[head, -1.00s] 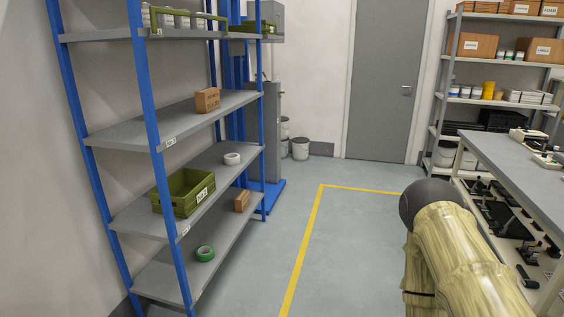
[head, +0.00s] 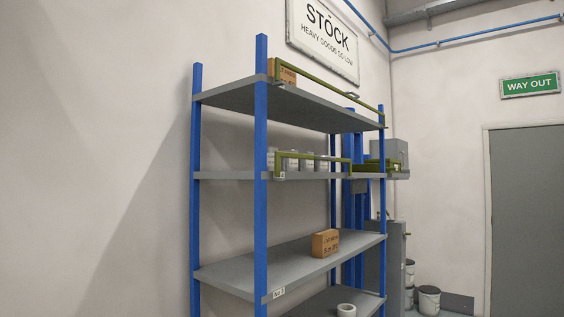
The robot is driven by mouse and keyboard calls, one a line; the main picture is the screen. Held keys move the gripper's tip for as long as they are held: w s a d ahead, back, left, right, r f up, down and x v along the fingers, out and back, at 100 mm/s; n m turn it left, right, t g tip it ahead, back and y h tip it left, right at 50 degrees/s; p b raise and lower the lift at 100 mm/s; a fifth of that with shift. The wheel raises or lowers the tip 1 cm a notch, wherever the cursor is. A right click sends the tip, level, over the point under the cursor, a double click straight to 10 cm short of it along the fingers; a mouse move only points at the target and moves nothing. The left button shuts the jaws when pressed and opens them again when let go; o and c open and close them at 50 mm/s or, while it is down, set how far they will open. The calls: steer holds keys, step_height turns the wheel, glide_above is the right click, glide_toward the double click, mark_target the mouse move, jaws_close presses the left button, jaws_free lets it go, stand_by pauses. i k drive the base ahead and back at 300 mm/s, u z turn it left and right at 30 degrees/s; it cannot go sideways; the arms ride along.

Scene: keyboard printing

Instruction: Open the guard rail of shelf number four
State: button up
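The blue-posted shelving rack (head: 261,150) stands left of centre. Its second board from the top (head: 230,176) carries a small label (head: 282,176) that seems to read 4. An olive-green guard rail (head: 315,157) stands upright along this board's front edge, in front of several pale cans (head: 294,164). The rail ends short of the right post. How it is latched is too small to tell. My gripper is not in view.
The top board has another olive rail (head: 330,87) and a brown box (head: 284,74). The board below, labelled apparently No.3 (head: 279,292), holds a brown box (head: 325,243). A white roll (head: 346,310) lies lower. A grey door (head: 528,220) is at right.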

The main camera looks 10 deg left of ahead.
mark_target(277, 154)
steer(key=u, duration=0.15)
steer(key=k, duration=0.6)
steer(key=z, duration=0.45)
steer(key=i, duration=1.6)
steer(key=u, duration=0.65)
